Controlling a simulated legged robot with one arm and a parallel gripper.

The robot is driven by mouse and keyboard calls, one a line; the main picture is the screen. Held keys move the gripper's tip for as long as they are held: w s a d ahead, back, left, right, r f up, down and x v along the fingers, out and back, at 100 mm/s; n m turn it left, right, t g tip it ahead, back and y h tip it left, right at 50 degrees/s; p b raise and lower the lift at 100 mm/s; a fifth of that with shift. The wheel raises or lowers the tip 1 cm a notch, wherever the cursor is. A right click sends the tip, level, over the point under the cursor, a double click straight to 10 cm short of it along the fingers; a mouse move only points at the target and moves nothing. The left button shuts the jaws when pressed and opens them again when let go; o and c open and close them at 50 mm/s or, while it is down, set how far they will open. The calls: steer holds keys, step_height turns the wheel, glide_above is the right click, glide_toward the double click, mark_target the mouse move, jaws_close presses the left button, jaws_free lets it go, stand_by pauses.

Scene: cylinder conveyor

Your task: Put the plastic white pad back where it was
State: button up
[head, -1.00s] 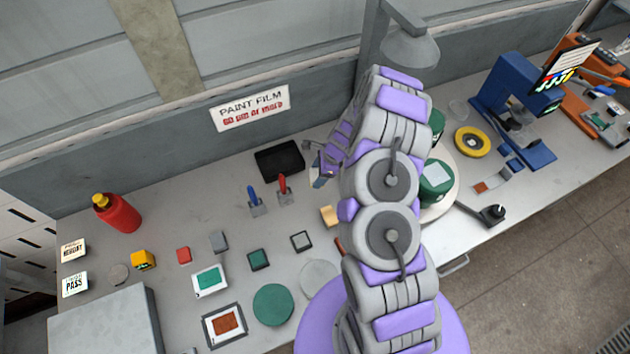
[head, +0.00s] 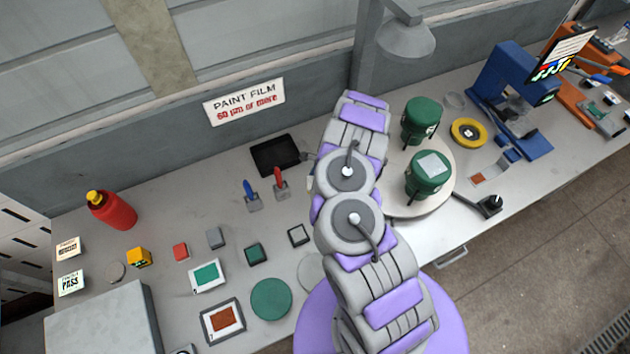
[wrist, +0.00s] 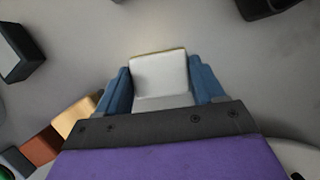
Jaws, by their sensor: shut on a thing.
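The white pad (wrist: 159,76) shows in the wrist view between the two blue fingers of my gripper (wrist: 162,88). My gripper is shut on it, with one finger against each side. The grey bench surface lies beyond the pad; I cannot tell whether the pad touches it. In the head view my arm hides the gripper and the pad.
A tan block (wrist: 76,115) and a brown block (wrist: 42,146) lie left of my gripper. A black tray (head: 275,154) is at the back. Green cylinders (head: 428,172) stand on a round turntable (head: 408,203) to the right.

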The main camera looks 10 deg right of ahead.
steer(key=o, duration=1.1)
